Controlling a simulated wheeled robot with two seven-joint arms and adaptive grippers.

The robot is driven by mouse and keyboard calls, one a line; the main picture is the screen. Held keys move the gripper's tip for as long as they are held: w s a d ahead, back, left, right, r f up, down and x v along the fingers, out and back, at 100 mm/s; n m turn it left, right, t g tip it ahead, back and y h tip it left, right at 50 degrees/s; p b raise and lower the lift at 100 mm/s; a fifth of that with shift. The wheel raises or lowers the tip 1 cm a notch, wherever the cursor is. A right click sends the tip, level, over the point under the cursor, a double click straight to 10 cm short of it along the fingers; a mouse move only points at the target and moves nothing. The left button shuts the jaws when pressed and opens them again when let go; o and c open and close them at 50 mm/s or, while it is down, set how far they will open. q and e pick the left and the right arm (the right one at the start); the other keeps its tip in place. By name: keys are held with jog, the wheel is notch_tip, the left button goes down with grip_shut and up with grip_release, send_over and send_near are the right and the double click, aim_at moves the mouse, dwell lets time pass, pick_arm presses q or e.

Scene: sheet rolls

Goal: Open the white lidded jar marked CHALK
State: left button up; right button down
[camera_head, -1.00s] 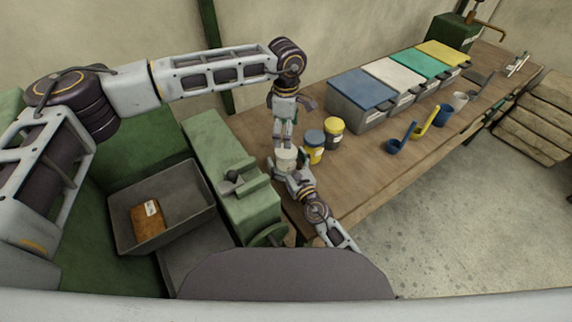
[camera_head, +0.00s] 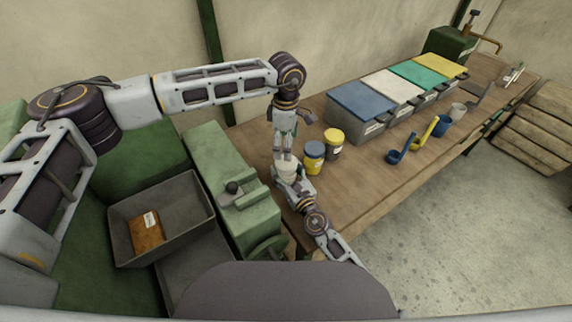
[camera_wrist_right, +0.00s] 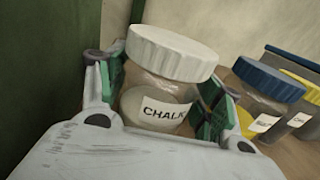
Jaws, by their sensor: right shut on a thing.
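The CHALK jar (camera_wrist_right: 155,95) is a clear-sided jar with pale contents and a white lid (camera_wrist_right: 172,52). The lid sits on it in the right wrist view. The jar's white top also shows in the head view (camera_head: 287,166), at the near left end of the bench. My right gripper (camera_wrist_right: 160,100) is shut on the jar body, below the lid, with a green-padded finger on each side. My left gripper (camera_head: 284,154) points down just above the lid in the head view. Its fingers look close together, but their gap is too small to judge. It does not show in the right wrist view.
A blue-lidded jar (camera_head: 314,155) and a yellow-lidded jar (camera_head: 334,143) stand just right of the CHALK jar. Lidded bins (camera_head: 362,98) line the bench's back. A green machine (camera_head: 235,185) and grey tray (camera_head: 165,215) lie left. The bench (camera_head: 350,190) has free room in front.

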aim_at(286, 173)
pick_arm(q)
jog(key=shift+s+d+f, duration=0.2)
jog(key=shift+f, duration=0.15)
jog(key=m, duration=0.4)
jog(key=shift+w+r, duration=0.15)
jog(key=shift+r, duration=0.15)
jog(key=m, duration=0.4)
jog(key=shift+w+r+m, duration=0.1)
jog(key=shift+r+m, duration=0.05)
jog(key=shift+m, duration=0.15)
jog(key=m, duration=0.4)
jog(key=shift+a+m, duration=0.15)
jog(key=shift+m, duration=0.15)
jog(key=m, duration=0.4)
jog(key=shift+m, duration=0.4)
jog(key=shift+f, duration=0.2)
jog(key=shift+f, duration=3.8)
